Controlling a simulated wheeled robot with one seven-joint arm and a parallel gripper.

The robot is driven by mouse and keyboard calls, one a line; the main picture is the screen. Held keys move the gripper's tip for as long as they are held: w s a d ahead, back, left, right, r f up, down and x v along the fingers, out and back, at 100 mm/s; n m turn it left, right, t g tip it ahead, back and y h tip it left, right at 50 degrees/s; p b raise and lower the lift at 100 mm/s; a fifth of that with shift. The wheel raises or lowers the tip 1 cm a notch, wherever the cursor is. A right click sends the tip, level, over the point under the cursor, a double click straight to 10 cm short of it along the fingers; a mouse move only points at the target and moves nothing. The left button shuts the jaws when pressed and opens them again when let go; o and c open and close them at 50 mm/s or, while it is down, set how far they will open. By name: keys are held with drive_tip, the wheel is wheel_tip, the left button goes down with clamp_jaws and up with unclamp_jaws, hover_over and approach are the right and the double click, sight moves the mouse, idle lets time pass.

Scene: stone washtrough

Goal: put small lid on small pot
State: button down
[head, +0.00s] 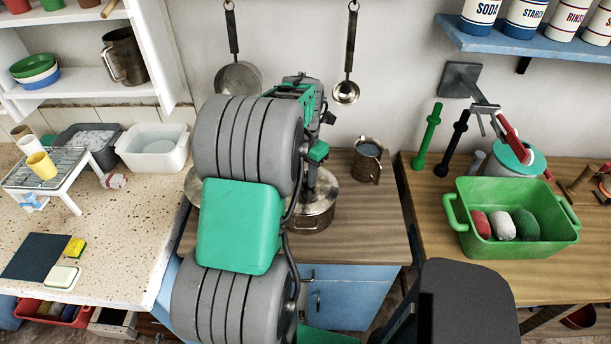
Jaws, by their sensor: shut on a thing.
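A small metal pot (310,222) stands on the wooden counter in the middle, partly hidden by my arm. A silvery small lid (322,197) is at the top of the pot; I cannot tell if it rests fully on the rim or sits just above it. My gripper (316,185) is right over the lid, mostly hidden behind my arm, and shut on the lid. A round metal edge (192,186) shows at the left of my arm; the rest of that thing is hidden.
A metal mug (367,160) stands behind the pot to the right. A ladle (346,92) and a pan (238,79) hang on the wall behind. A green basin (515,248) with cloth rolls stands at right. The counter right of the pot is clear.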

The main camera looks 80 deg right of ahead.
drive_tip(key=shift+f, duration=0.2)
idle(0.4)
drive_tip(key=c, duration=1)
unclamp_jaws()
drive_tip(key=shift+o, duration=0.4)
drive_tip(key=o, duration=0.4)
drive_tip(key=shift+r+p, duration=2.2)
drive_tip(key=shift+r, duration=1.3)
